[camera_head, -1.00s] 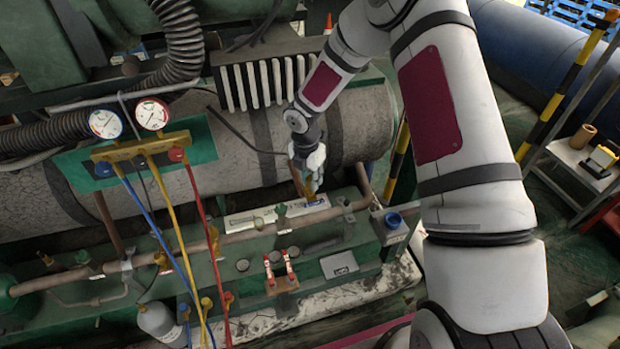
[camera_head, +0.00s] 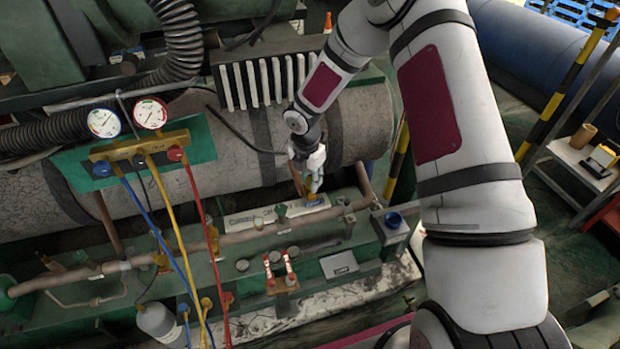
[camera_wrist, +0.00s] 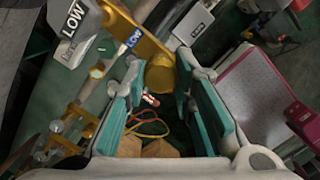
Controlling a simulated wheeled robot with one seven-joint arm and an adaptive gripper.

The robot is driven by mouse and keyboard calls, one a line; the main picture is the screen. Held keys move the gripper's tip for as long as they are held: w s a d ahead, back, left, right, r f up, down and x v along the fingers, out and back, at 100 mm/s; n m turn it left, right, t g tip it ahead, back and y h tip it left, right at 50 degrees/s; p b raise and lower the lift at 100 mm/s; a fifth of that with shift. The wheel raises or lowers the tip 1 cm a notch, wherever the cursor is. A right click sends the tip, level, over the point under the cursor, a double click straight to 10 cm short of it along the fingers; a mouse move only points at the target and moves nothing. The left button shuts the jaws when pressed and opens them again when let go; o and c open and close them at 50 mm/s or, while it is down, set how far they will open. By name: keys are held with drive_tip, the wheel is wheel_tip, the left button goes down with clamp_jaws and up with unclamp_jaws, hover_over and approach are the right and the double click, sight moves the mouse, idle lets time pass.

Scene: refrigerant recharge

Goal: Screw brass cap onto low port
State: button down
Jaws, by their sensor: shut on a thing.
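My gripper (camera_wrist: 162,88) has teal finger pads, with a round brass cap (camera_wrist: 160,74) between their tips in the wrist view. I cannot tell whether the cap is threaded on or only touching. In the head view my gripper (camera_head: 313,190) points down at the white labelled plate (camera_head: 243,218), beside the blue tag (camera_head: 315,202). The cap is too small to make out there.
A gauge manifold (camera_head: 140,146) with blue, yellow and red hoses hangs at left. A copper pipe (camera_head: 215,246) runs in front of the plate. A large grey cylinder (camera_head: 230,150) is behind.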

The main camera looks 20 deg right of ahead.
drive_tip(key=shift+f+b, duration=0.35)
drive_tip(key=shift+f, duration=0.45)
idle(0.4)
drive_tip(key=m+b, duration=0.1)
drive_tip(key=m, duration=0.2)
drive_tip(key=shift+m, duration=0.3)
